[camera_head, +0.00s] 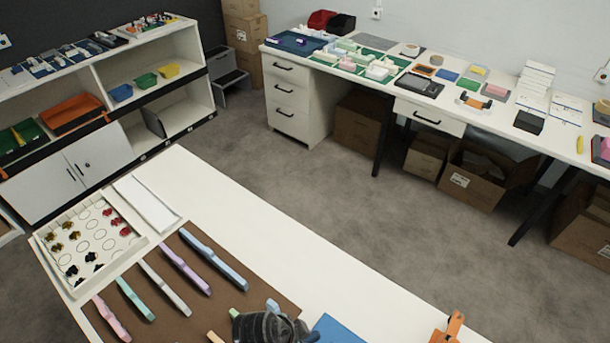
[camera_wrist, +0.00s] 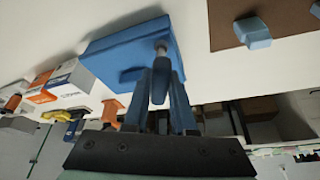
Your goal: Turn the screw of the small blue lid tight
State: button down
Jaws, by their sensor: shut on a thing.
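The small blue lid (camera_wrist: 118,52) lies on the white table in the wrist view. A screw with a pale metal shaft (camera_wrist: 161,48) stands out from the lid's right end. My gripper (camera_wrist: 160,82) is shut on the screw's dark, rounded head. The fingers hide part of the screw, and how deep it sits cannot be told. In the head view my dark wrist and gripper (camera_head: 272,322) show at the bottom, beside the lid, with the fingertips mostly out of sight.
A brown mat (camera_head: 225,283) with several long coloured pieces lies left of the lid. An orange clamp-like thing (camera_head: 448,328) stands to its right. White-and-orange boxes (camera_wrist: 60,82) show in the wrist view. The white table (camera_head: 300,250) is clear behind the lid.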

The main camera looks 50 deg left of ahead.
jog(key=m+h+b, duration=0.1)
jog(key=m, duration=0.1)
jog(key=m+g+h, duration=0.1)
jog(key=m, duration=0.2)
jog(key=shift+w+a+f+m+b, duration=0.1)
jog(key=shift+m+b, duration=0.2)
jog(key=shift+b, duration=0.1)
jog(key=m+b, duration=0.1)
jog(key=m, duration=0.1)
jog(key=shift+m+g+h, duration=0.4)
jog(key=shift+m, duration=0.5)
jog(key=shift+r+n+p, duration=0.2)
jog(key=shift+n+p, duration=0.2)
jog(key=shift+f+n, duration=0.1)
jog(key=shift+n, duration=0.4)
